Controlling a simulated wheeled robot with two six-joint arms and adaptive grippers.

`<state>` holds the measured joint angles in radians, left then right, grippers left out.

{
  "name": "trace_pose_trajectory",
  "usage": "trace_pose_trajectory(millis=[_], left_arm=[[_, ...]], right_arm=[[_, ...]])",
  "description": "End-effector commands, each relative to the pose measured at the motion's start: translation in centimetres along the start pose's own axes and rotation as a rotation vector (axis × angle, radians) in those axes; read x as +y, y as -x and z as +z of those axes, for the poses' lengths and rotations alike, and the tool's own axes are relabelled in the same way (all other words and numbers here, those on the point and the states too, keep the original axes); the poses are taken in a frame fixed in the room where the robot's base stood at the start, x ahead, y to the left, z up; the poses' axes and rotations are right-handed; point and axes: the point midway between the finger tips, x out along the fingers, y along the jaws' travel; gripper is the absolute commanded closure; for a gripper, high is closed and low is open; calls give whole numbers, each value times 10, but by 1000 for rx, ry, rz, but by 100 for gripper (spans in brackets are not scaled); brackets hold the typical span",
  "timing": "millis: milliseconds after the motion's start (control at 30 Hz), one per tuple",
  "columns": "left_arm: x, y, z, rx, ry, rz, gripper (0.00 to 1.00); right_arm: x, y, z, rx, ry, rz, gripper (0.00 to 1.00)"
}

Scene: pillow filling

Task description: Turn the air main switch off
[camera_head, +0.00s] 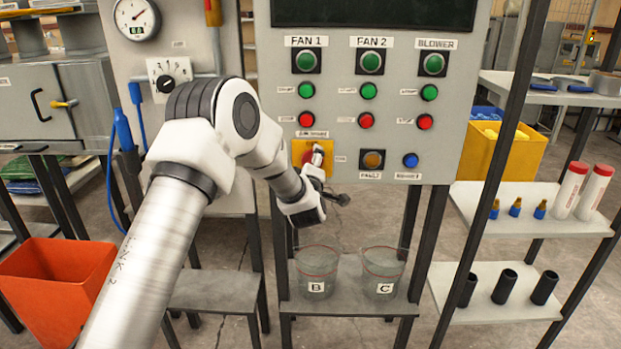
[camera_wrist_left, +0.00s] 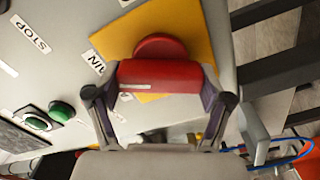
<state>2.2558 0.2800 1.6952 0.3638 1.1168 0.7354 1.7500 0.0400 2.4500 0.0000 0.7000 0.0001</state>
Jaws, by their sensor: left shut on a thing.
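The air main switch is a red rotary handle (camera_wrist_left: 160,74) on a round red base, mounted on a yellow plate (camera_head: 299,149). In the head view my left gripper (camera_head: 318,160) is at this plate, low on the grey control panel, and covers much of the switch. In the left wrist view the handle lies crosswise between the two fingers of my left gripper (camera_wrist_left: 158,88), which are shut on its ends. The handle's angle on the panel is hard to judge in the head view. My right gripper is out of view.
The grey panel (camera_head: 467,75) carries green and red buttons for two fans and a blower, plus an orange and a blue button below. Beakers B (camera_head: 317,268) and C (camera_head: 382,270) stand on a shelf underneath. A pressure gauge (camera_head: 137,18) and dial (camera_head: 167,83) are at left.

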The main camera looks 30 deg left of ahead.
Motion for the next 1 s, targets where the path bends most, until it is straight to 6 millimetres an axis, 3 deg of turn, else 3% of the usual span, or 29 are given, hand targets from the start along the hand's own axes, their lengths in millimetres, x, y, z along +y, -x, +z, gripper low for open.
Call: trace_pose_trajectory(millis=[33, 400, 700, 1000], left_arm=[[-7, 0, 3, 2, 43, 2, 56], [-6, 0, 2, 1, 345, 2, 56], [-4, 0, 2, 0, 472, 0, 56], [-3, 0, 1, 0, 502, 0, 56]], right_arm=[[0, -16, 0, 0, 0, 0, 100], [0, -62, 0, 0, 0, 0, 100], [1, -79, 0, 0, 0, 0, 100], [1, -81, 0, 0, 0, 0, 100]])
